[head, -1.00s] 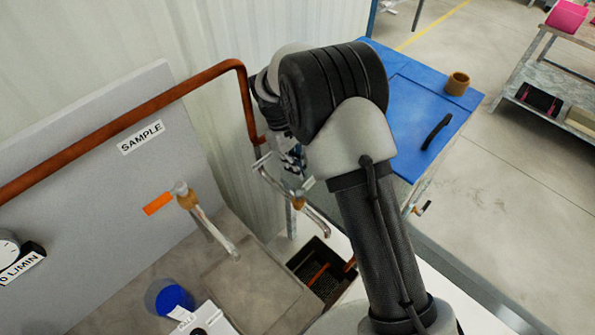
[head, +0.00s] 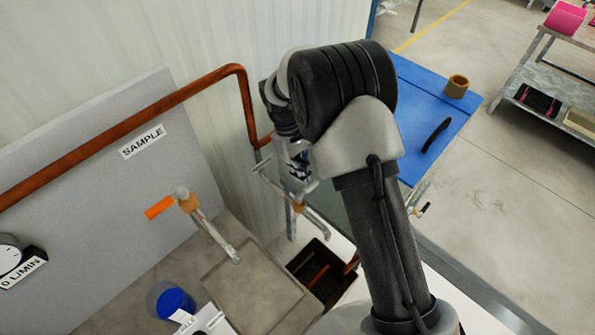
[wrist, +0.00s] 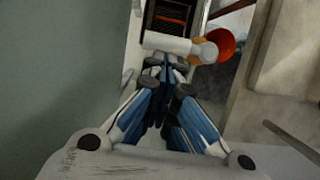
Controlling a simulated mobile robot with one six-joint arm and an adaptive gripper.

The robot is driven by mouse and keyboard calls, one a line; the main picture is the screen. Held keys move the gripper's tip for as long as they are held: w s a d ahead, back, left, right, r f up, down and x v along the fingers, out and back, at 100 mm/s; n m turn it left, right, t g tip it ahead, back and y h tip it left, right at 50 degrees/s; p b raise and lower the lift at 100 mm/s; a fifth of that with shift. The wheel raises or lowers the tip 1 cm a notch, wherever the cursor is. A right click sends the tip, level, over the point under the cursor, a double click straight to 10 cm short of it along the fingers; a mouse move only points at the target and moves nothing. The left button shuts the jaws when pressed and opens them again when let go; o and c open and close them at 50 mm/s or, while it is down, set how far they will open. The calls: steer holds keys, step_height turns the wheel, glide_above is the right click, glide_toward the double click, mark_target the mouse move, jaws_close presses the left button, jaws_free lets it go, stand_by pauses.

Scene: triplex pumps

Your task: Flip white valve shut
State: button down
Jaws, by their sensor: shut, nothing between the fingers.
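The white valve handle (wrist: 175,44) lies across the top middle of the wrist view, with an orange-brown round body (wrist: 225,44) at its right end. In the head view the valve's orange-brown body (head: 298,207) sits on a thin metal pipe, with a pale handle (head: 311,187) by it, partly hidden by my gripper. My gripper (wrist: 166,66) is shut and empty, its blue-sided fingers together. Its tips are right by the handle in the wrist view; whether they touch it I cannot tell. In the head view my gripper (head: 299,172) hangs just above the valve.
Another tap (head: 187,200) with an orange handle (head: 159,207) stands left, before a grey panel with a SAMPLE label (head: 143,141). A copper pipe (head: 170,100) runs behind. A drain opening (head: 320,275) lies below, a blue cup (head: 174,302) at lower left, a blue table (head: 415,85) right.

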steer(key=v, duration=1.2)
steer(key=s+d+r+m+t+y, duration=0.1)
steer(key=s+d+r, duration=0.15)
steer(key=r, duration=0.25)
steer(key=s+d+r+m+t, duration=0.1)
steer(key=d+r, duration=0.2)
steer(key=r, duration=0.1)
steer(key=s+d+r+m+t+y, duration=0.1)
steer(key=s+d+r+m+t, duration=0.15)
steer(key=s+d+r, duration=0.55)
steer(key=s+d+f+m+t, duration=0.1)
steer(key=s+d+m, duration=0.1)
steer(key=s, duration=0.6)
steer(key=s+d+f+m+t, duration=0.1)
steer(key=s+d+m, duration=0.1)
steer(key=s, duration=0.7)
steer(key=shift+d+f+m, duration=0.25)
steer(key=shift+f+m, duration=0.1)
steer(key=shift+s+a+t, duration=0.1)
steer(key=shift+s+t, duration=0.1)
steer(key=shift+t, duration=0.05)
